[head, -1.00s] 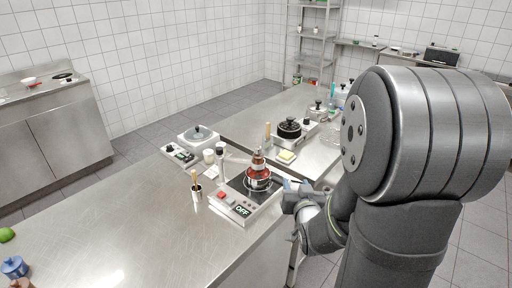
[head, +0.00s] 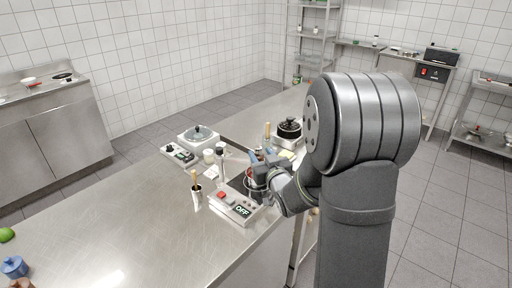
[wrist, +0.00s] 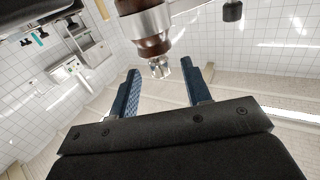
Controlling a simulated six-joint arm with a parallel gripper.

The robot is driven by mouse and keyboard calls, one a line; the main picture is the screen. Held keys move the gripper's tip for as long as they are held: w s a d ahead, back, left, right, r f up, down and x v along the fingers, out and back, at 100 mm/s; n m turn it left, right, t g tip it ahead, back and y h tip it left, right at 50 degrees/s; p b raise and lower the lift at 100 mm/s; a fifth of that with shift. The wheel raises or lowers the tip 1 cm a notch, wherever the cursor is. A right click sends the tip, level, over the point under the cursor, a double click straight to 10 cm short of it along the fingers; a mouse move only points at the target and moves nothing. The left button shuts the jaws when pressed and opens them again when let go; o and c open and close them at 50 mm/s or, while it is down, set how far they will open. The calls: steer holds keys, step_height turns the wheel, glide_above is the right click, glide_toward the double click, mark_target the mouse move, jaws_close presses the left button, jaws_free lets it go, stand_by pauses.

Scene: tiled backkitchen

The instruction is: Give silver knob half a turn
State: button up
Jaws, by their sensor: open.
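A silver knob (wrist: 160,67) shows in the wrist view at the end of a brown and silver body (wrist: 150,30). My gripper (wrist: 160,92) is open, with its two blue fingers apart to either side of the knob's line. I see a gap between the knob and each finger; how deep it sits between them is hard to tell. In the head view my gripper (head: 262,156) is over the hot plate with the OFF display (head: 241,211) and hides most of the brown and silver body there.
A grey-lidded pot (head: 198,134) on another plate stands behind left. A utensil cup (head: 197,192) and a white bottle (head: 220,162) stand close to the left of my gripper. A black pot (head: 289,128) is further back. The counter's front left is mostly clear.

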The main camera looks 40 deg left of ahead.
steer(key=shift+x, duration=2.75)
jaws_close()
steer(key=shift+m+t+h, duration=0.3)
steer(key=shift+t, duration=0.1)
